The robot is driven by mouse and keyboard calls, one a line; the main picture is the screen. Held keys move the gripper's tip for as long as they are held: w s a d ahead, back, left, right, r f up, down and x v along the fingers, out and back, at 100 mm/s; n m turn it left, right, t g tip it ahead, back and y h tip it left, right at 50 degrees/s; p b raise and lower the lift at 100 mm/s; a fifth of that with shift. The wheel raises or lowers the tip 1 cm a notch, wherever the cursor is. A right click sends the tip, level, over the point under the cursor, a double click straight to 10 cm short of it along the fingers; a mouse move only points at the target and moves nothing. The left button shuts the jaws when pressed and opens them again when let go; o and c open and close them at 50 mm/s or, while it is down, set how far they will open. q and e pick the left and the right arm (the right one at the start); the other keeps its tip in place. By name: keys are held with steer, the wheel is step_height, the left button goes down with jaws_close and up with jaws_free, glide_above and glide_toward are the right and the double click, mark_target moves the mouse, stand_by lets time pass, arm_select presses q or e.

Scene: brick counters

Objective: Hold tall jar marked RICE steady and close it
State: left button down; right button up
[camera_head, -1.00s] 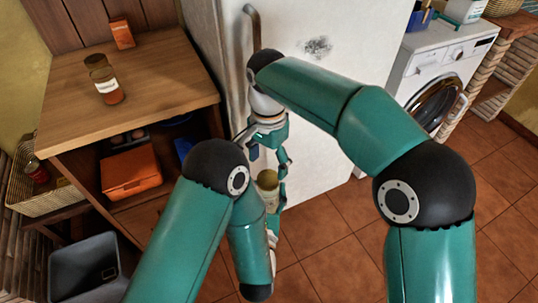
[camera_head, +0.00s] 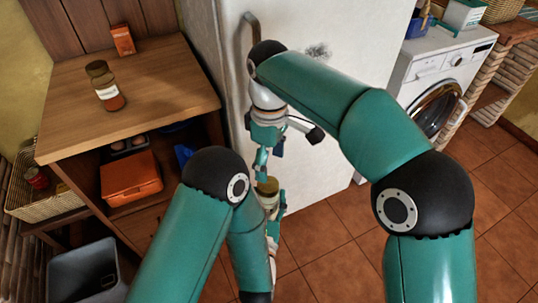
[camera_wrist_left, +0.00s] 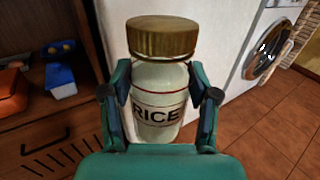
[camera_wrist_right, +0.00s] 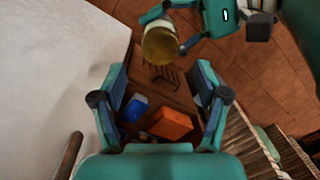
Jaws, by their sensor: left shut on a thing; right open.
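The tall jar marked RICE (camera_wrist_left: 158,95) is pale with red bands and upright in the left wrist view. A brown-gold lid (camera_wrist_left: 162,37) sits on its top; I cannot tell how tight it is. My left gripper (camera_wrist_left: 160,100) is shut around the jar's body, below the lid. In the head view the lid (camera_head: 267,186) shows below my right gripper (camera_head: 261,168). The right gripper is open and empty, apart from the lid. In the right wrist view the lid (camera_wrist_right: 160,44) appears beyond the fingertips, slightly above the middle between them.
A white fridge (camera_head: 315,100) with a grey handle (camera_head: 250,38) stands close behind the grippers. A wooden counter (camera_head: 160,95) at left bears another jar (camera_head: 106,90) and an orange packet (camera_head: 123,40). An orange box (camera_head: 130,177) lies on the shelf below. Floor is clear at right.

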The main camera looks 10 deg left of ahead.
mark_target(268, 183)
steer(key=shift+a+r+n, duration=0.1)
steer(key=shift+r+n, duration=0.25)
steer(key=shift+n, duration=0.35)
steer(key=shift+w+a+r, duration=0.1)
steer(key=shift+a+r, duration=0.05)
steer(key=shift+s+f, duration=0.15)
steer(key=shift+f, duration=1.85)
steer(key=shift+s+f, duration=0.1)
steer(key=shift+f, duration=1.9)
steer(key=shift+c, duration=0.4)
steer(key=c, duration=1.1)
steer(key=shift+w+m, duration=0.1)
steer(key=shift+m, duration=0.9)
steer(key=o, duration=1.3)
